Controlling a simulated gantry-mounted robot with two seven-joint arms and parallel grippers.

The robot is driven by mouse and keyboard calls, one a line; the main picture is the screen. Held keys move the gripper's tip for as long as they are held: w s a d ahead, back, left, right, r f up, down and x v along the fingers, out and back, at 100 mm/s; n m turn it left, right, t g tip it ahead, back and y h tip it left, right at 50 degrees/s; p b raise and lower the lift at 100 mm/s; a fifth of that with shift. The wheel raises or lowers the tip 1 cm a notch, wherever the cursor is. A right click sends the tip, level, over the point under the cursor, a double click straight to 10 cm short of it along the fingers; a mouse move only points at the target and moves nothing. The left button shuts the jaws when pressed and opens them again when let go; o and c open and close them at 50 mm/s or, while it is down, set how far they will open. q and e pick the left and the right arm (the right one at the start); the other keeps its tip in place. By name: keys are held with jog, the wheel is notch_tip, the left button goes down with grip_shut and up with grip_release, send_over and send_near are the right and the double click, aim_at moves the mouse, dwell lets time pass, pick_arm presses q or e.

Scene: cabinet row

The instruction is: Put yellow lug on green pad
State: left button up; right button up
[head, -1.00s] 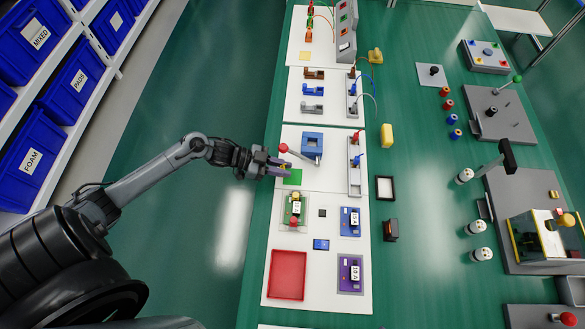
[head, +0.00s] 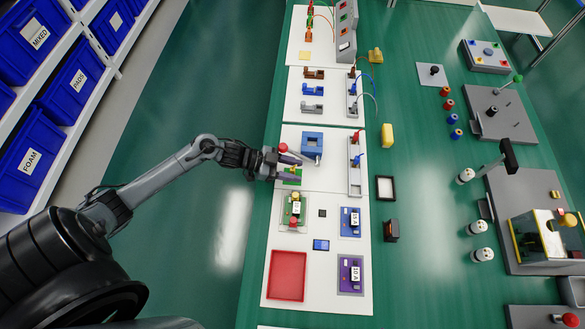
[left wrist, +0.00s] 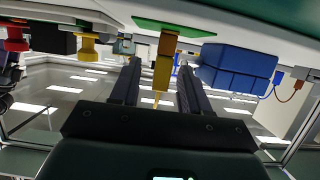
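The green pad (head: 291,182) lies on the white board in the middle of the bench, partly covered by my left gripper (head: 291,169). In the left wrist view, which looks upside down, the green pad (left wrist: 172,26) is at the top. The yellow lug (left wrist: 162,72) stands between the two fingers with a gap on each side. Its brownish-orange end is at the pad and seems to touch it; exact contact is hard to tell. My left gripper (left wrist: 158,88) is open around the lug. My right gripper is not in view.
A blue block (head: 312,139) and a red ball knob (head: 283,148) stand close beyond the gripper. A green fixture (head: 294,209) with yellow and red knobs is just nearer. A red tray (head: 287,276) lies at the board's near end. The aisle to the left is free.

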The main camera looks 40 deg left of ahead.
pick_arm(q)
jog(key=shift+r, duration=0.2)
jog(key=p+v, duration=0.2)
jog(key=v, duration=1)
